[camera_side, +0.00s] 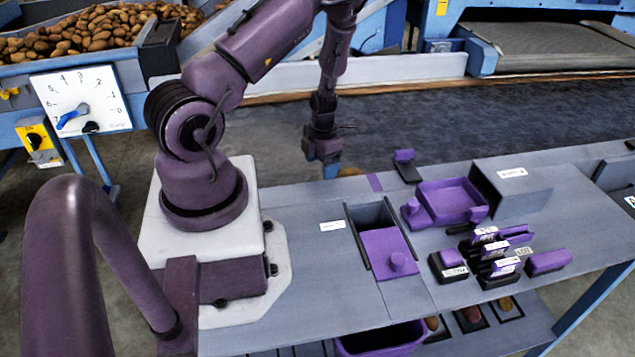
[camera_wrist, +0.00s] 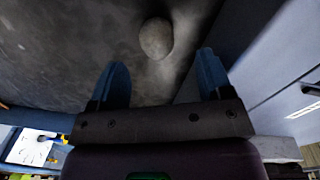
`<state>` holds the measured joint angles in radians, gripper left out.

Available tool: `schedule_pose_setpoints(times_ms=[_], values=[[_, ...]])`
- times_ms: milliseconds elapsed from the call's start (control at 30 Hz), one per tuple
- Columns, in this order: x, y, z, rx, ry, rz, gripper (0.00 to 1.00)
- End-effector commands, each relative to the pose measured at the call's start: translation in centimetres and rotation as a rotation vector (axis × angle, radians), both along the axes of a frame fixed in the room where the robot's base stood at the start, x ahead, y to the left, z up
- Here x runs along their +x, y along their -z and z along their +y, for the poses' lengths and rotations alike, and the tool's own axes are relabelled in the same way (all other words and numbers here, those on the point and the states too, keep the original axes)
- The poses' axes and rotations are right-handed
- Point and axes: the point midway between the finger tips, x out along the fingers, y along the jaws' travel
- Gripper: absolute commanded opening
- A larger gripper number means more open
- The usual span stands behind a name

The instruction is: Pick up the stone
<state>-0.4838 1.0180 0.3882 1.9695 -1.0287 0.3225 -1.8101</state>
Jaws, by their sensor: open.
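The stone (camera_wrist: 156,38) is a rounded grey-beige lump on the dark belt (camera_wrist: 60,50) in the wrist view. It lies ahead of and between the two blue fingers of my gripper (camera_wrist: 161,62), which are apart with nothing between them. In the side view my gripper (camera_side: 325,158) points down over the near edge of the dark belt. A small tan lump (camera_side: 350,171) shows just right of the fingertips there, partly hidden; it may be the stone.
Right of my gripper, the grey bench holds a purple-lidded box (camera_side: 384,252), a purple tray (camera_side: 450,200), a grey housing (camera_side: 513,188) and several labelled purple blocks. The belt behind my gripper is clear.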

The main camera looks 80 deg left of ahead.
Motion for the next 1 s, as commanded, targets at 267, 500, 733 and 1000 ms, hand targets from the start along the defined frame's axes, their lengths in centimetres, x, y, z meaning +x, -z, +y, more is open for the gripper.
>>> schedule_pose_setpoints(times_ms=[267,500,733,1000], values=[[-0.1,2.5,0.4,-0.002,-0.001,0.001,0.73],[-0.1,5.7,0.8,-0.001,0.001,0.001,0.73],[-0.1,6.0,0.9,0.000,0.001,-0.001,0.73],[-0.1,6.0,0.8,0.000,0.001,-0.001,0.24]])
